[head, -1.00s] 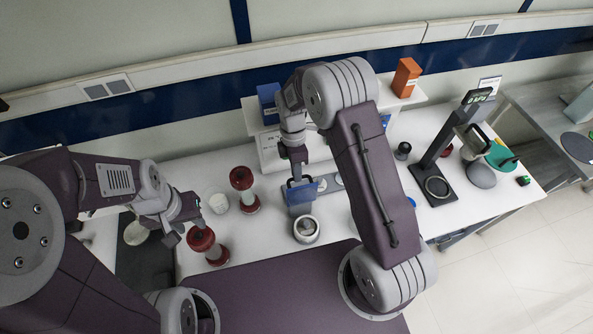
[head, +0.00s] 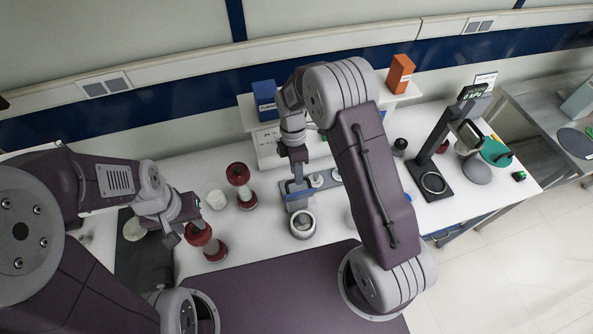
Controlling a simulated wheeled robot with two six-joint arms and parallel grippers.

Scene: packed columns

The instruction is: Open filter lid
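A grey filter unit (head: 292,206) stands on the white bench at centre. Its blue lid (head: 299,196) shows as a narrow, tilted strip. A round grey part with a pale opening (head: 303,226) is in front of it. My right gripper (head: 298,180) points down just behind the lid's upper edge, touching or very close to it; its finger gap is too small to make out. My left gripper (head: 184,226) is beside a red-ended column (head: 199,235), partly overlapping it in view. I cannot tell whether it touches or holds that column.
Another red-ended column (head: 238,174) and a white cup (head: 217,200) stand between my grippers. Behind are a shelf with a blue box (head: 265,101) and an orange box (head: 400,73). A black stand (head: 431,183) is at right. My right arm covers part of the bench.

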